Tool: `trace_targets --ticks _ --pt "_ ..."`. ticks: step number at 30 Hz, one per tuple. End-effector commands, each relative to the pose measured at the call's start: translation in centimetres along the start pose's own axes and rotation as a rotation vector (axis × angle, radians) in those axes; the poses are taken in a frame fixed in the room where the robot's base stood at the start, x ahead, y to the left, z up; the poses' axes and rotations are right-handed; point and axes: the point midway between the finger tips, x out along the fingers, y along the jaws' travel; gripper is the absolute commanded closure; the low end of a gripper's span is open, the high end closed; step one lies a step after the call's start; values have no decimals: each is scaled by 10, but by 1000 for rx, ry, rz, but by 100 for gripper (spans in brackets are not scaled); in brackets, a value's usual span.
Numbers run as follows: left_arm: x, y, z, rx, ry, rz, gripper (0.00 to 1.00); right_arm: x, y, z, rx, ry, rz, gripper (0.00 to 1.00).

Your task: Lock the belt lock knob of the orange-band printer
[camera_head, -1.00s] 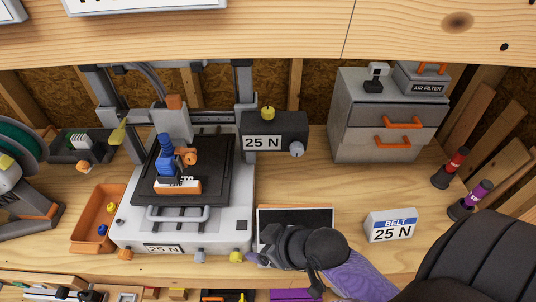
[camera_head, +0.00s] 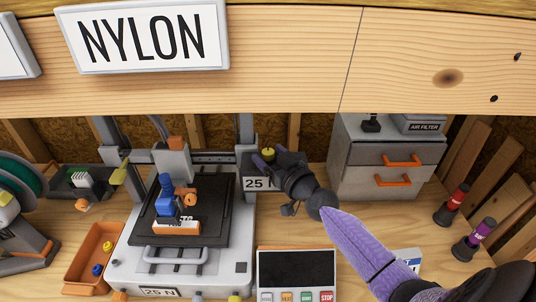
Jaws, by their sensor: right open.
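A grey printer (camera_head: 225,275) with a dark bed stands left of centre. An orange block (camera_head: 177,143) sits on its upper part; I cannot make out a separate orange band. The gripper hides the box's right part and the grey knob there. My left gripper is not in view.
A blue and orange figure (camera_head: 175,205) stands on the bed. A screen panel (camera_head: 296,268) with coloured buttons is in front. An orange bin (camera_head: 93,255) is at left. A grey drawer cabinet (camera_head: 385,165) and red and purple cylinders stand at right. A NYLON sign hangs on the beam above.

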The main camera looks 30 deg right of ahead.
Motion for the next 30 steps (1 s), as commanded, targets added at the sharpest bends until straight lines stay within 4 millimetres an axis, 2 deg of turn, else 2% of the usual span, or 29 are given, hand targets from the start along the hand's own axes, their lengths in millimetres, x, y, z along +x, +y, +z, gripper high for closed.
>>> trace_targets --ticks 4,12,14,21,24,30 --pt "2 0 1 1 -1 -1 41 10 0 0 -1 1 0 21" --pt "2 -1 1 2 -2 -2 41 12 0 0 -1 -1 -1 21" --pt "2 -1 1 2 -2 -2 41 12 0 0 -1 -1 -1 32" --pt "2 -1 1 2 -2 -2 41 12 0 0 -1 -1 -1 83" --pt "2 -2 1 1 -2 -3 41 12 0 0 -1 -1 -1 100" --pt "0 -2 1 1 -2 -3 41 12 0 -1 0 -1 5 100"
